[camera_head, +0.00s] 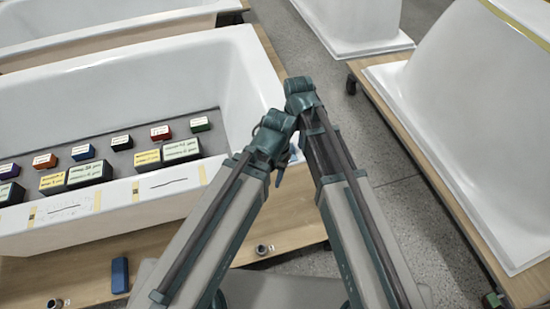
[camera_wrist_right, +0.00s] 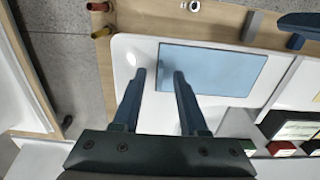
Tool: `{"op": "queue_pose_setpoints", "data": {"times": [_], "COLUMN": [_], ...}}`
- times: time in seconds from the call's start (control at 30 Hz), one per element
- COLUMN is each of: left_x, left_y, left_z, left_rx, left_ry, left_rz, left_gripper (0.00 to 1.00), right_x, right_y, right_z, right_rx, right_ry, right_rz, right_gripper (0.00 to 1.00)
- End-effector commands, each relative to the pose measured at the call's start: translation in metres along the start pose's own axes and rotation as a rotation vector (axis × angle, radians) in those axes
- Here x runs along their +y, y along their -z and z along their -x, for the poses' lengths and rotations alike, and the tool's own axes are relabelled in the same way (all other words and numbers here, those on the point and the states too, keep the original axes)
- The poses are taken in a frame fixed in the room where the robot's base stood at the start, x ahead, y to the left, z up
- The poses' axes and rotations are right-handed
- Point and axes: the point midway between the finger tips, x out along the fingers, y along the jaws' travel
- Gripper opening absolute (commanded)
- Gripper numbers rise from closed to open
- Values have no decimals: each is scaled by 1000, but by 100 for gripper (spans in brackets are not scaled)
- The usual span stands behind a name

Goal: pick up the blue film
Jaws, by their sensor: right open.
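The blue film is a flat, light-blue rectangle (camera_wrist_right: 212,70) in the right wrist view. It lies on a white tub surface, to the right of and beyond my right gripper's fingers. In the head view my arm links cover this area, and I cannot make out the film there. I do not see my left gripper.
A white bathtub (camera_head: 240,75) holds several small coloured boxes, including a red one (camera_head: 160,132) and a green one (camera_head: 200,124). A blue block (camera_head: 120,275) lies on the wooden bench (camera_head: 95,260). More tub shells stand at the back and at right (camera_head: 480,130). Grey floor shows between them.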

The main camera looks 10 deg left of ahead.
Motion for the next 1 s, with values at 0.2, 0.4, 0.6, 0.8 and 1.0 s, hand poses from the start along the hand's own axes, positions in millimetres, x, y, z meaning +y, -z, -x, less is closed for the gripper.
{"op": "queue_pose_setpoints", "data": {"times": [0.2,0.4,0.6,0.8,1.0], "left_x": [0,0,0,0,-2], "left_y": [0,0,0,0,-1], "left_z": [1,1,1,3,16], "left_rx": [0,0,0,0,0], "left_ry": [0,0,0,0,0], "left_rz": [0,0,0,0,0], "left_gripper": [50,50,50,50,50], "right_x": [0,0,0,0,0], "right_y": [0,0,0,0,0], "right_z": [1,1,1,3,16], "right_rx": [0,0,0,0,0], "right_ry": [0,0,0,0,0], "right_rz": [0,0,0,0,0], "right_gripper": [19,0,0,0,0]}}
